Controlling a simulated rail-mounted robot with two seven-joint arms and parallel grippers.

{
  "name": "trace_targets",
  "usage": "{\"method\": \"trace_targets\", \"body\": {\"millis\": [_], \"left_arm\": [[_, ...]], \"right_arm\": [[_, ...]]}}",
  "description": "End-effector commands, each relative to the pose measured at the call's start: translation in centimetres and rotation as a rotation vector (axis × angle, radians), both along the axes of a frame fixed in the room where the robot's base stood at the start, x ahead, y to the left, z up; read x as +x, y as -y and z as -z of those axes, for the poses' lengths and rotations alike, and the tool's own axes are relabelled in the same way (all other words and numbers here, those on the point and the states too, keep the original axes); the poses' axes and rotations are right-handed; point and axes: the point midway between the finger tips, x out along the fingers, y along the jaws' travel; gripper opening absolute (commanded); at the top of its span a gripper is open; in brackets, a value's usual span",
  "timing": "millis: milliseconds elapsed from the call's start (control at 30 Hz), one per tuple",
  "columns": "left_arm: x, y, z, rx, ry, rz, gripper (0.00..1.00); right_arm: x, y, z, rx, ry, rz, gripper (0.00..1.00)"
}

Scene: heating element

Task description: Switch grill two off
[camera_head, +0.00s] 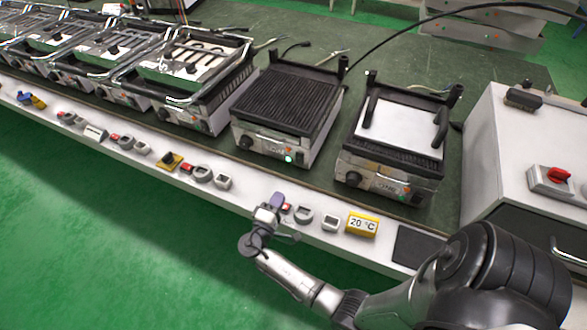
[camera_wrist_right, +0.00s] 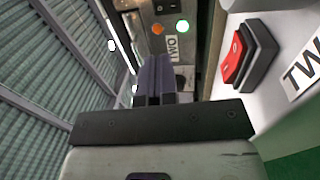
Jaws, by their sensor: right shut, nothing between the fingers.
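My right gripper (camera_head: 275,203) is shut and empty, just left of the switch in the head view. In the wrist view its dark fingers (camera_wrist_right: 155,75) are apart from it. My left gripper is not in view.
Another grill (camera_head: 395,140) stands to the right, and several more stand in a row to the left. A yellow "20 °C" display (camera_head: 361,224) and other controls line the panel. A white cabinet (camera_head: 520,140) with a red knob (camera_head: 558,175) stands at right.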

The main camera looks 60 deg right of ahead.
Motion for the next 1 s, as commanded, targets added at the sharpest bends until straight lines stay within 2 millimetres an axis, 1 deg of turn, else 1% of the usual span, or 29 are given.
{"method": "trace_targets", "body": {"millis": [167, 267, 500, 700, 900, 1000], "left_arm": [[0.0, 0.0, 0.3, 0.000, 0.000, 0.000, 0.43], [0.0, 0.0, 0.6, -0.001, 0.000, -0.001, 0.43], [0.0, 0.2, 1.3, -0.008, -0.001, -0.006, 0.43], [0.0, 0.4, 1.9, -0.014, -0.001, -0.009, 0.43], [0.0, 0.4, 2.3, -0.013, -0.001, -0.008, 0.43], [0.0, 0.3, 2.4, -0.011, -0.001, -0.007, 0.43]], "right_arm": [[0.2, 1.5, -0.1, 0.000, 0.001, 0.001, 0.00], [0.3, 3.1, -0.3, -0.002, 0.002, 0.002, 0.00], [0.9, 7.6, -0.9, -0.002, 0.002, 0.002, 0.00], [1.2, 10.8, -1.2, -0.001, 0.001, 0.002, 0.00], [1.5, 12.8, -1.5, 0.000, 0.000, 0.001, 0.00], [1.5, 13.4, -1.6, 0.000, 0.000, 0.001, 0.00]]}}
